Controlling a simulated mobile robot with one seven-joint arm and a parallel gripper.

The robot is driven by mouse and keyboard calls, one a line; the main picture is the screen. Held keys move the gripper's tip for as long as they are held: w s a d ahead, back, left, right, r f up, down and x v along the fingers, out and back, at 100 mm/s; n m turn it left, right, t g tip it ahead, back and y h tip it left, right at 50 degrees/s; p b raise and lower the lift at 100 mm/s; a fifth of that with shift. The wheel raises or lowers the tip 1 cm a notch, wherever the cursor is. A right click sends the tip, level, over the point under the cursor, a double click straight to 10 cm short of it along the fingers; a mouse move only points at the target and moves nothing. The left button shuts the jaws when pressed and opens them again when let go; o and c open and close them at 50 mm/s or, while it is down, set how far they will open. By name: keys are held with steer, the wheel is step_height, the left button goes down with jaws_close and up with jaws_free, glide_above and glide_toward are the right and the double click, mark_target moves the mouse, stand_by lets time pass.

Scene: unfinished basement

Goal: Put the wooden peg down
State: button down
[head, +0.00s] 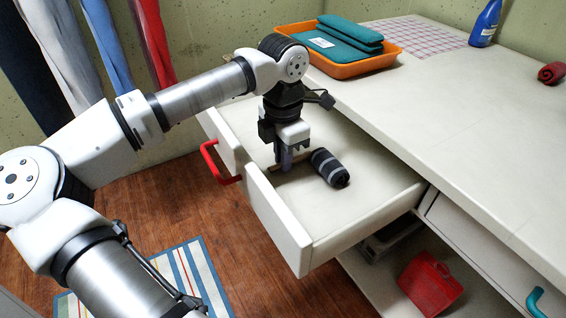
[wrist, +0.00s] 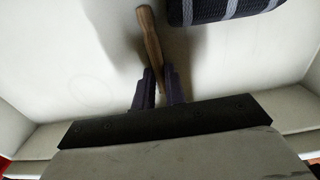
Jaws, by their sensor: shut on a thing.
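The wooden peg (wrist: 150,40) is a thin brown stick in the wrist view. My gripper (wrist: 159,76) is shut on it, with one dark finger on each side near its lower end. The peg's far end sticks out past the fingertips. In the head view my gripper (head: 286,163) points down inside the open drawer (head: 278,226), low over its pale floor. The peg is mostly hidden there by the fingers. I cannot tell whether the peg touches the drawer floor.
A dark striped rolled cloth (head: 330,168) lies in the drawer just right of my gripper; it also shows in the wrist view (wrist: 225,8). The drawer floor toward the front right is clear. An orange tray (head: 350,68) with teal cloths stands on the worktop (head: 450,120).

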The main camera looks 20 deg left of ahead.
steer(key=shift+f, duration=0.2)
steer(key=c, duration=1.5)
jaws_free()
steer(key=shift+o, duration=0.2)
steer(key=shift+r, duration=0.15)
